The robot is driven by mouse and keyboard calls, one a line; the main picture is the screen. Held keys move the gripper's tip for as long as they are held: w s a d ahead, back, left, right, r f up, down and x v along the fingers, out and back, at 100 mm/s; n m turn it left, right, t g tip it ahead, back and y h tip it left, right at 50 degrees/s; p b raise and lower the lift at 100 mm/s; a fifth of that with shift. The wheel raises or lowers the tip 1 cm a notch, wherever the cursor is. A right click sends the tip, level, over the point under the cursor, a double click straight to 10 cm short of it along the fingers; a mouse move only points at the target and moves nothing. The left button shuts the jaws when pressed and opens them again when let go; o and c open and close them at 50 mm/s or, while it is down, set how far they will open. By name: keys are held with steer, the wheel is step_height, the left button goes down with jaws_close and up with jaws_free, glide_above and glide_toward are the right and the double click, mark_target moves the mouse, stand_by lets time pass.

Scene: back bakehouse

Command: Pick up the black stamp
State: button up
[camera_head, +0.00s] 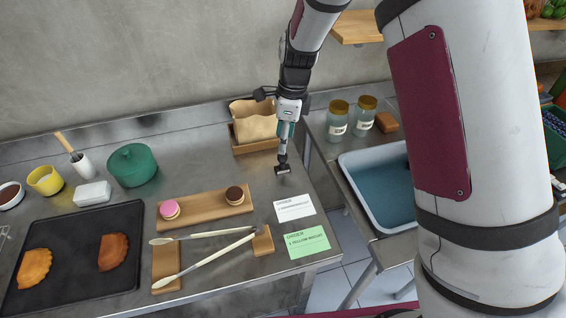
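The black stamp (283,169) shows directly below my gripper, over the right part of the steel table, as a small dark block with a slim upright stem. My gripper (286,142) points down at the top of this stem, and its fingers are in line with it. The fingertips are too small to tell whether they are shut on the stem or only around it. I cannot tell whether the stamp's base touches the table.
Close behind stands a wooden box (241,146) with a tan bag. In front lie a white card (294,208) and a green card (307,242). A wooden board (205,211) with two round biscuits is to the left. A basin (352,190) stands right, across a gap.

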mark_target(282, 157)
steer(key=shift+w+a+f+p, duration=0.1)
steer(key=shift+f+p, duration=0.25)
steer(key=shift+f, duration=1.65)
steer(key=shift+w+a+f+p, duration=0.1)
steer(key=shift+f+p, duration=0.2)
steer(key=shift+f, duration=1.65)
steer(key=shift+c, duration=0.3)
jaws_close()
